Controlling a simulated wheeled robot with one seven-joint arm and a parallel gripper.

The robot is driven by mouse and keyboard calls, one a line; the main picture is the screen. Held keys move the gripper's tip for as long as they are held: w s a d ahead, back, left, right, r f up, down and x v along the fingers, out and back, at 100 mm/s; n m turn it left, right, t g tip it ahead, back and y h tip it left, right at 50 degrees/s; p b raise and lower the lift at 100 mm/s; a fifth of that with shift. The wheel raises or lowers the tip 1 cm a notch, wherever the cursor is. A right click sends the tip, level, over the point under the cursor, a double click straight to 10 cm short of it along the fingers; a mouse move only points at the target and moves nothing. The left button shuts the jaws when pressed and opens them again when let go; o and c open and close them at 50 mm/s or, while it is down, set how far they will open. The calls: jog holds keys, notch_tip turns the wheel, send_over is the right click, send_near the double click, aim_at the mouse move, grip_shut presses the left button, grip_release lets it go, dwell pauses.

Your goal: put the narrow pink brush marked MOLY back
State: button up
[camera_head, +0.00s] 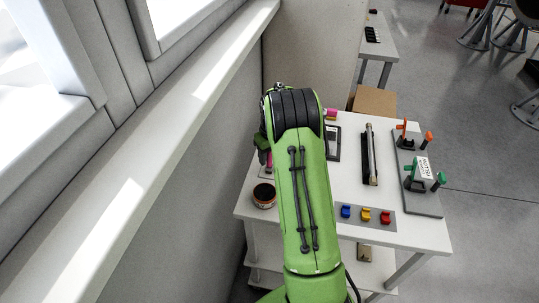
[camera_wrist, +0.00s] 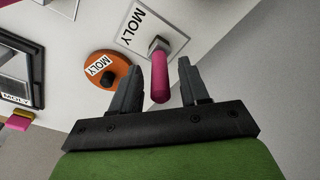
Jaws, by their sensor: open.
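A narrow pink brush (camera_wrist: 160,78) with a grey metal ferrule points toward the wrist camera, over a white plate marked MOLY (camera_wrist: 139,27). My gripper (camera_wrist: 158,82) is open, with one finger on each side of the pink handle and a visible gap on both sides. In the head view my arm hides most of the gripper, and a bit of the pink brush (camera_head: 269,162) shows beside it. The brush's lower end is hidden, so I cannot tell whether it stands in something.
A round orange pot marked MOLY (camera_wrist: 100,62) sits left of the brush. Another pink thing with yellow (camera_wrist: 18,121) lies by a black-framed tray (camera_wrist: 38,75). The white table (camera_head: 343,186) also holds coloured clips (camera_head: 366,215) and a grey rack (camera_head: 421,201). A wall stands close on the left.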

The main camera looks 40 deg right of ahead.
notch_tip(320, 180, up, 12)
jog(key=s+p, duration=0.1)
jog(key=p, duration=0.1)
jog(key=s+a+r+t, duration=0.1)
jog(key=s+a+r, duration=0.4)
jog(key=a+r, duration=0.4)
jog(key=s+a+r+t, duration=0.1)
jog(key=s+a+r, duration=0.3)
jog(key=s+a, duration=0.3)
jog(key=s+a+f+t, duration=0.1)
jog(key=s+a, duration=0.2)
jog(key=s, duration=0.4)
jog(key=s+a+f+t, duration=0.1)
jog(key=s+a, duration=0.2)
jog(key=s, duration=0.5)
jog(key=shift+s+a+f+n, duration=0.25)
jog(key=shift+a+n, duration=0.05)
